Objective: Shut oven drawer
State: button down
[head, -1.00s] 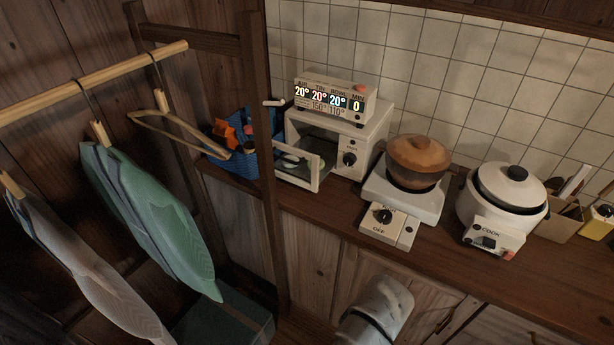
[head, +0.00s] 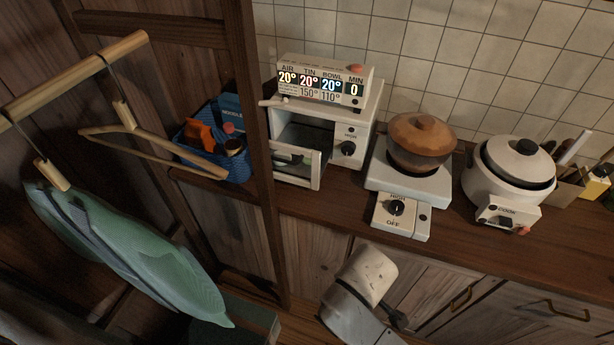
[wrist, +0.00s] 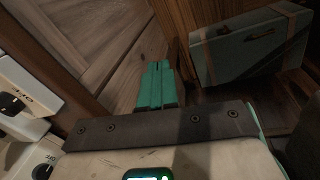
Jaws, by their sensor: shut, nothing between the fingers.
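The white oven (head: 342,128) stands on the wooden counter at the upper middle of the head view. Its drawer (head: 316,171) is pulled out at the front left, with its white-framed front apart from the oven's opening. In the head view, part of my arm shows low in front of the cabinets, below the counter; the fingertips cannot be made out there.
A display box (head: 322,80) sits on the oven. A hot plate (head: 410,188) with a brown pot (head: 421,143) and a rice cooker (head: 508,172) stand to the right. A wooden post (head: 256,150), blue basket (head: 226,160) and hanging green garment (head: 125,250) are left. A green chest (wrist: 250,45) stands below.

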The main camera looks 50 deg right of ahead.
jog(key=w+d+n+h+b, duration=0.2)
jog(key=w+d+n+h, duration=0.2)
jog(key=w+n+h, duration=0.45)
jog(key=w+a+r+n+t+h, duration=0.3)
jog(key=w+r+n+t+h, duration=0.35)
jog(key=w+n, duration=0.6)
jog(key=g+p, duration=0.1)
jog(key=p, duration=0.1)
send_near(322, 162)
jog(key=r, duration=0.1)
jog(key=a+r, duration=0.2)
jog(key=r, duration=0.1)
jog(key=shift+s+a+r, duration=0.1)
jog(key=shift+s+a, duration=0.15)
jog(key=shift+s, duration=0.1)
jog(key=shift+d, duration=0.1)
jog(key=b+x, duration=0.4)
jog(key=x, duration=0.8)
jog(key=shift+d, duration=0.1)
jog(key=shift+d+r, duration=0.1)
jog(key=shift+r, duration=0.05)
